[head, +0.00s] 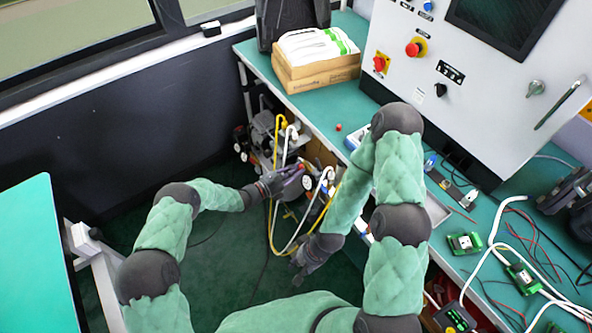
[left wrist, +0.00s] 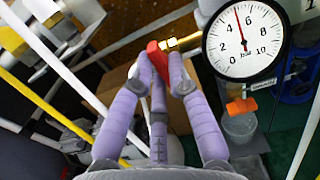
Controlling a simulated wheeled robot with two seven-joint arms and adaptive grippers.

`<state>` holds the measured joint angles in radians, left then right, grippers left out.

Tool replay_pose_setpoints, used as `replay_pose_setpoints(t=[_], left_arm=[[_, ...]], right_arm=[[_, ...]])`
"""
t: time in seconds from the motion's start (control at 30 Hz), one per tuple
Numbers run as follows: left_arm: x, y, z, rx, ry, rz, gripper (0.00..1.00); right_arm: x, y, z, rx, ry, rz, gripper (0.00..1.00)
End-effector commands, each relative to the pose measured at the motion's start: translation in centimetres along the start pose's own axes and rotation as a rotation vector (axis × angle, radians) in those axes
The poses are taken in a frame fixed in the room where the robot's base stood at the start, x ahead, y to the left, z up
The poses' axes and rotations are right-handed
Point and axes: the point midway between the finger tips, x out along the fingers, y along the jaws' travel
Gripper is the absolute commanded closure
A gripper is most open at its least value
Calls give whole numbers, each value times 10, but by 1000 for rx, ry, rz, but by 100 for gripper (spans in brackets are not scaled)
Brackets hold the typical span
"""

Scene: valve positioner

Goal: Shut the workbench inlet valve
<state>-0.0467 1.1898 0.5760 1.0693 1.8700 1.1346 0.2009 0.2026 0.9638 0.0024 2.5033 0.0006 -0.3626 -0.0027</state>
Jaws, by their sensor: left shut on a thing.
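The inlet valve has a red handle (left wrist: 157,58) on a brass fitting (left wrist: 183,42), seen in the left wrist view. My left gripper (left wrist: 158,82), with its lilac fingers, is closed around the red handle. In the head view, my left gripper (head: 287,182) reaches in among the hoses beside the workbench, and its fingers hide the handle there. A round white pressure gauge (left wrist: 243,45) marked in bar is right of the fitting, its needle pointing upward. My right gripper (head: 302,268) hangs low in front of the bench, apart from the valve; its fingers are too small to judge.
Yellow and white hoses (head: 272,215) loop around the left gripper. An orange-capped container (left wrist: 240,120) is below the gauge.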

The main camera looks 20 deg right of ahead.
Motion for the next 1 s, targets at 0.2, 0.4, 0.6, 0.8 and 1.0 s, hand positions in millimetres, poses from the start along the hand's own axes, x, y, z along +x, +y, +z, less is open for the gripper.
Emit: replay_pose_setpoints(t=[0.2,0.4,0.6,0.8,1.0], left_arm=[[0,0,-2,-3,3,1,59],[0,0,-1,-1,1,1,59],[-6,1,0,0,1,1,59],[-36,1,-1,-2,2,4,59],[-77,1,-1,-2,1,4,59]], right_arm=[[0,0,0,0,0,0,60],[0,0,0,0,0,0,60],[0,0,0,0,0,0,60],[0,0,0,0,0,0,60],[0,0,0,0,0,0,60]])
